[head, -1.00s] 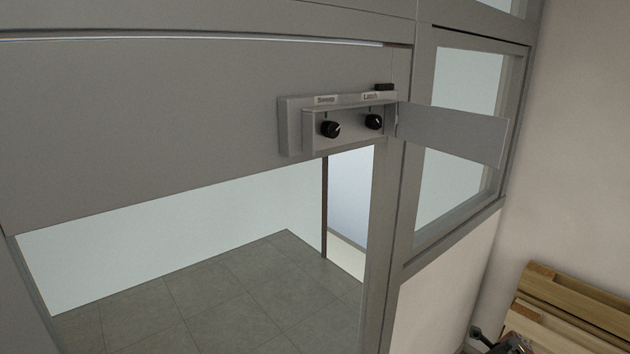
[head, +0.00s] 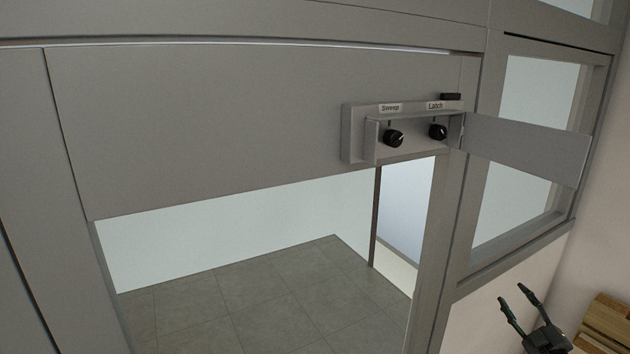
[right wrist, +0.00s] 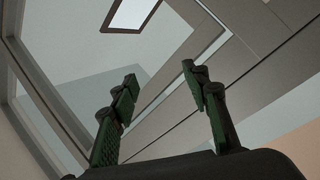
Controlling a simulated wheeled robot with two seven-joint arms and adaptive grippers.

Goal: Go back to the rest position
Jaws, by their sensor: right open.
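My right gripper (head: 516,300) is open and empty at the lower right of the head view, in front of the pale wall below the side window. In the right wrist view its two green-and-black fingers (right wrist: 158,85) stand wide apart with nothing between them. My left gripper is not in the head view. A grey control box (head: 352,134) with two black knobs, labelled Sweep (head: 393,138) and Latch (head: 438,131), sits on the grey door panel (head: 220,110). Its cover flap (head: 525,148) is swung open to the right. My right gripper is well below the box and apart from it.
A grey frame post (head: 440,260) stands between the door opening and the side window (head: 530,130). Through the opening a tiled floor (head: 270,300) lies clear. Wooden boards (head: 608,325) are at the bottom right, near my right gripper.

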